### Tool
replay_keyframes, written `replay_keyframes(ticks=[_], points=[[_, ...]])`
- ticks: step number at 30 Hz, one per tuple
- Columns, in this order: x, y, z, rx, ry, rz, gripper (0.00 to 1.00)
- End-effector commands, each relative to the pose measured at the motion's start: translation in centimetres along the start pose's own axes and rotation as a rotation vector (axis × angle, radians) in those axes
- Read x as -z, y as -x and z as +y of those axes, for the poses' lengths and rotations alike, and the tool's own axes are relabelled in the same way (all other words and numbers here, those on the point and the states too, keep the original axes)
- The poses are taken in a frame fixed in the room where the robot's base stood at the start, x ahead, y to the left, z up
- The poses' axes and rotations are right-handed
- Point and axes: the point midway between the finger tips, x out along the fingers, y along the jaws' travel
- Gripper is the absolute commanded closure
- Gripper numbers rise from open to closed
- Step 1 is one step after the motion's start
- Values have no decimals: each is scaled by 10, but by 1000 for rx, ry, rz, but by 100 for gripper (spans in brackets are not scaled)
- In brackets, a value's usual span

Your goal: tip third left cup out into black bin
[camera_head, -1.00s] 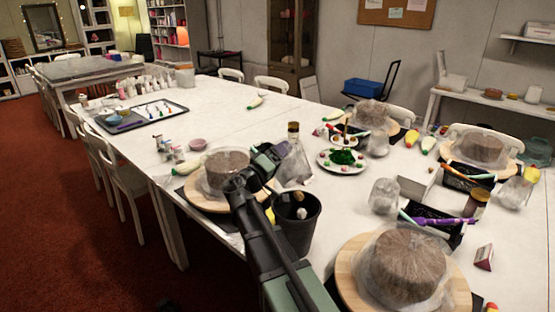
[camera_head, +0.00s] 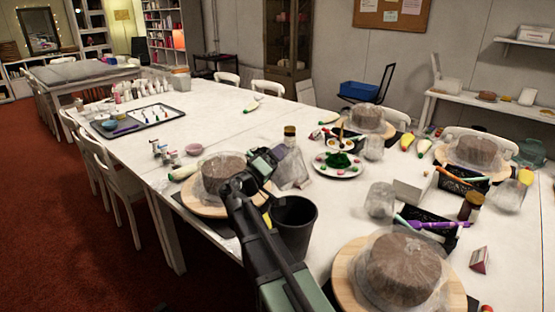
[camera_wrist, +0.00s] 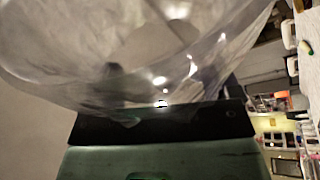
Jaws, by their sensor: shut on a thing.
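My gripper (camera_head: 264,163) is shut on a clear plastic cup (camera_wrist: 130,45). In the wrist view the cup fills the upper part, right against the dark gripper, and looks empty. In the head view a clear shape (camera_head: 293,170) beside my gripper seems to be this cup, tipped over; its exact outline is hard to tell. The black bin (camera_head: 294,228) stands on the table just below and to the right of my gripper, partly behind my arm. The bottom of the bin is hidden.
A wrapped brown cake (camera_head: 222,170) on a wooden turntable is close at the left, and another (camera_head: 403,265) is at the front right. A dark bottle (camera_head: 290,136) stands behind the clear shape. Another clear cup (camera_head: 381,199) stands to the right.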

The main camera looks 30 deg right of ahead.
Motion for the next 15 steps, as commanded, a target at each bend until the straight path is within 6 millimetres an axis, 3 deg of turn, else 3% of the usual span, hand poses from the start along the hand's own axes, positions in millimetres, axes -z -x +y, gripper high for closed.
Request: replay_keyframes(ticks=[1, 2, 8, 15], points=[[9, -4, 13, -1, 0, 0, 49], [8, -4, 12, 0, 0, 0, 49], [-9, 4, -14, 0, 0, 0, 49], [8, -4, 12, 0, 0, 0, 49]])
